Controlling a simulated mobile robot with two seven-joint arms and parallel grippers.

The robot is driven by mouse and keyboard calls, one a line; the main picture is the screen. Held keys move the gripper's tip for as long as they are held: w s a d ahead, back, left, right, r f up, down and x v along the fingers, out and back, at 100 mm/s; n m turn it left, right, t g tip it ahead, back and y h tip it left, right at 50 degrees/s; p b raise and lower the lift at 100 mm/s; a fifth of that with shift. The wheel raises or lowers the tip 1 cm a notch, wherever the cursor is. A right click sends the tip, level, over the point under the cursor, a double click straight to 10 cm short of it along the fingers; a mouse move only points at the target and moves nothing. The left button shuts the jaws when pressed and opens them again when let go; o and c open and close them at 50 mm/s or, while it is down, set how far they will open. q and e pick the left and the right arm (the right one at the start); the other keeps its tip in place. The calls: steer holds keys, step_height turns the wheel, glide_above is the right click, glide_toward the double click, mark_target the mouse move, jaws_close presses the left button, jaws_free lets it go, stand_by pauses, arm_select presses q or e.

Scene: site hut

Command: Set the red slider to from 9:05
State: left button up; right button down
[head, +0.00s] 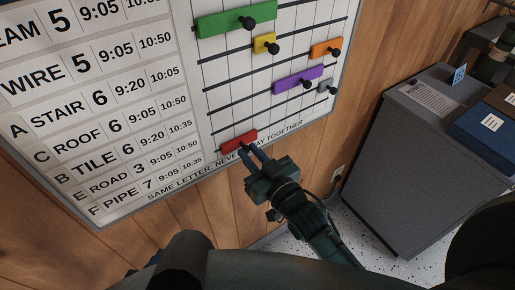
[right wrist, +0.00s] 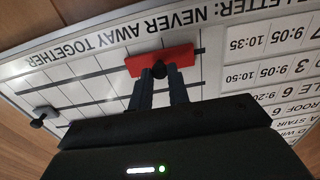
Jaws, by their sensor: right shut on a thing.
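The red slider (head: 238,142) sits on the lowest row of the board's grid, near the grid's left end. It also shows in the right wrist view (right wrist: 178,58), with its dark knob between my fingertips. My right gripper (head: 248,152) is shut on the red slider's knob, reaching up from below. The white board (head: 120,200) hangs on the wood wall. Its printed rows show names, numbers and times; several rows read 9:05, including WIRE, ROOF and ROAD. The exact grid column under the slider is hard to read. My left gripper is not in view.
On the other rows are a green slider (head: 235,20), a yellow slider (head: 262,44), an orange slider (head: 325,48), a purple slider (head: 297,80) and a grey slider (head: 327,86). A grey cabinet (head: 400,160) stands at right, with a blue box (head: 485,135) on top.

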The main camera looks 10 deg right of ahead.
steer(key=shift+s+a, duration=0.2)
steer(key=shift+a, duration=0.4)
steer(key=c, duration=1.3)
jaws_free()
steer(key=shift+a, duration=0.1)
steer(key=shift+c, duration=0.2)
steer(key=b+v, duration=0.1)
steer(key=v, duration=1.2)
steer(key=shift+s, duration=0.1)
